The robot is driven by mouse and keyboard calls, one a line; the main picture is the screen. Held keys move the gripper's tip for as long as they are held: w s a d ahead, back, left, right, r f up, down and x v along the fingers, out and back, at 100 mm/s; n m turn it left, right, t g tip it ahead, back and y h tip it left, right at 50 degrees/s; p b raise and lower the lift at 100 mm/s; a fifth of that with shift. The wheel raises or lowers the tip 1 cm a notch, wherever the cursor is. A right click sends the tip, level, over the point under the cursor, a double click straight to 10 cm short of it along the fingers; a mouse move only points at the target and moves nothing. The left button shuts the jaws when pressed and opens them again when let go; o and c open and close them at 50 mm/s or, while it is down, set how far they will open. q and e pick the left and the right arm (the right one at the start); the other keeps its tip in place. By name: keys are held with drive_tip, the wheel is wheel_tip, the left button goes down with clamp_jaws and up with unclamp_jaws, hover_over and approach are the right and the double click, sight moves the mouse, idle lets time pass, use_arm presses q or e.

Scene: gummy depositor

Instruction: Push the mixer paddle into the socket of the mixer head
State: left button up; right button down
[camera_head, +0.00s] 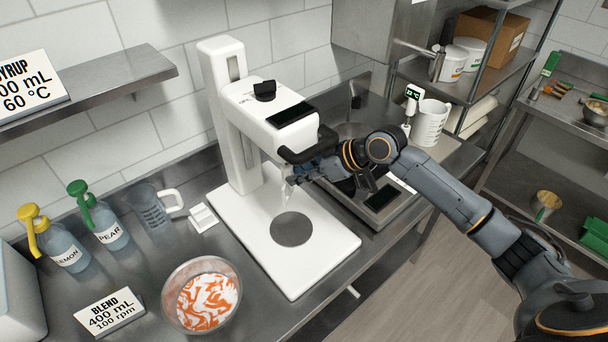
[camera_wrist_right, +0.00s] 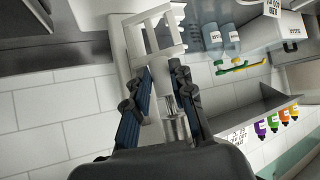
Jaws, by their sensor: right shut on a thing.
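The white mixer (camera_head: 245,95) stands on the counter, its head (camera_head: 270,115) reaching out over a round grey plate on the base. My right gripper (camera_head: 298,174) is under the front of the head. It is shut on the mixer paddle (camera_head: 286,191), whose pale end shows below the fingers. In the right wrist view the paddle's white open frame (camera_wrist_right: 158,34) lies beyond the fingertips (camera_wrist_right: 160,72), and a metallic shaft runs between the fingers. The socket is hidden under the head in the head view, so I cannot tell whether the shaft touches it. My left gripper is not in view.
A bowl of orange and white mix (camera_head: 202,297) stands left of the mixer base (camera_head: 320,262). Syrup bottles (camera_head: 63,247) and a clear jug (camera_head: 150,207) stand further left. A scale (camera_head: 380,203) and a white pitcher (camera_head: 430,122) are to the right.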

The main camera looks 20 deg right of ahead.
drive_tip(key=shift+w+a+r, duration=0.1)
drive_tip(key=shift+w+r, duration=0.05)
drive_tip(key=shift+r, duration=0.1)
